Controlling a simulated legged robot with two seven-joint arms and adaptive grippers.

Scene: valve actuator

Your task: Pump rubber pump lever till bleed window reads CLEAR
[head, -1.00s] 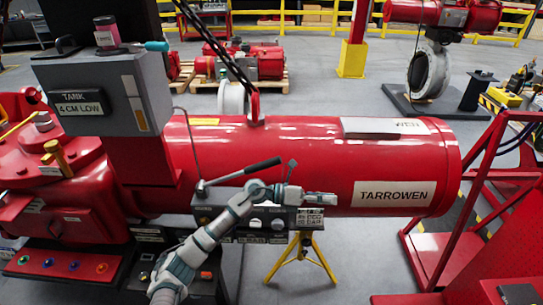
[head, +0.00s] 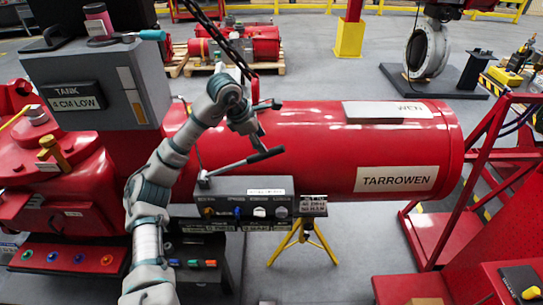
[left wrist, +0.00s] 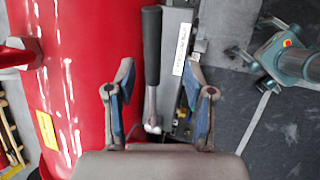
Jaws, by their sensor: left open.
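The pump lever (head: 250,160) has a black grip and slopes up to the right from its pivot on the grey pump block (head: 240,212), in front of the red cylinder. In the left wrist view the lever's black grip (left wrist: 152,45) runs between and beyond the fingers. My left gripper (head: 264,125) hangs above the lever, pointing down. It is open and empty, with one finger on each side of the lever in its wrist view (left wrist: 160,68); contact cannot be told. A small label plate (head: 313,206) sits at the block's right end; its text is unreadable. I cannot make out a bleed window reading. My right gripper is out of view.
The red TARROWEN cylinder (head: 340,150) fills the space behind the lever. A grey tank box (head: 95,85) reading "4 CM LOW" stands left, with a pink-labelled bottle (head: 98,20) on top. Coloured knobs line the block's front. A yellow stand (head: 303,240) is below.

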